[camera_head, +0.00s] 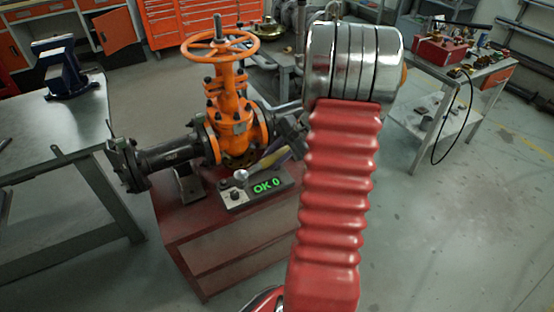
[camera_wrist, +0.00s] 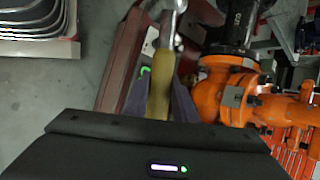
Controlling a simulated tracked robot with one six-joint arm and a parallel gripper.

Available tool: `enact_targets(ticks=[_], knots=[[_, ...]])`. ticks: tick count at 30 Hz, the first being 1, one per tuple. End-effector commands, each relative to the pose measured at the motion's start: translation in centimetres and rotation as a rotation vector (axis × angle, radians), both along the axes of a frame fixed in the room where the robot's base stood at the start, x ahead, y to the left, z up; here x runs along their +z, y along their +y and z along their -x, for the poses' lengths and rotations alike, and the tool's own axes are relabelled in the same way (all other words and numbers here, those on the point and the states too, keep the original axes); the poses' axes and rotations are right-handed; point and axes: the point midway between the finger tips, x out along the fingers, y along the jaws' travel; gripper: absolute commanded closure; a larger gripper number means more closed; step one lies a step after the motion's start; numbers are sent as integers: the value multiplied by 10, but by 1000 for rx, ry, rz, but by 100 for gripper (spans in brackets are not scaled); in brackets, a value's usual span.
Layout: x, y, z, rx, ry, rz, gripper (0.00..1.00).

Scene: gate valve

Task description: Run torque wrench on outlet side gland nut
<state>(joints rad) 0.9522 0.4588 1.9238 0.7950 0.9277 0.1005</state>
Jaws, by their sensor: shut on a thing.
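The orange gate valve (camera_head: 229,125) stands upright on a red stand, with dark flanged pipes on both sides; its orange body also fills the right of the wrist view (camera_wrist: 225,95). I cannot single out the outlet side gland nut. My gripper (camera_wrist: 160,105) is shut on the yellowish handle of the torque wrench (camera_wrist: 161,80), between its two purple-grey fingers. The wrench's metal shaft runs up out of the wrist view.
A grey box with a green "OK 0" display (camera_head: 262,188) and a round metal knob sits on the red stand (camera_head: 225,240) in front of the valve. A workbench with a blue vise (camera_head: 64,72) stands left. A grey cart (camera_head: 470,75) stands right. Floor at right is clear.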

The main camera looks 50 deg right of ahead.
Motion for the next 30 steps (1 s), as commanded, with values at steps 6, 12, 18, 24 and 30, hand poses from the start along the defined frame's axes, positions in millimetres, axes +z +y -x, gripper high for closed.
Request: enact_targets(ticks=[6,12,18,24,30], knots=[[11,20,-15,184,-6,4,100],[19,45,-30,365,-7,6,100],[27,80,-51,588,-5,8,100],[34,126,-75,835,-3,6,100],[36,176,-95,1045,0,5,100]])
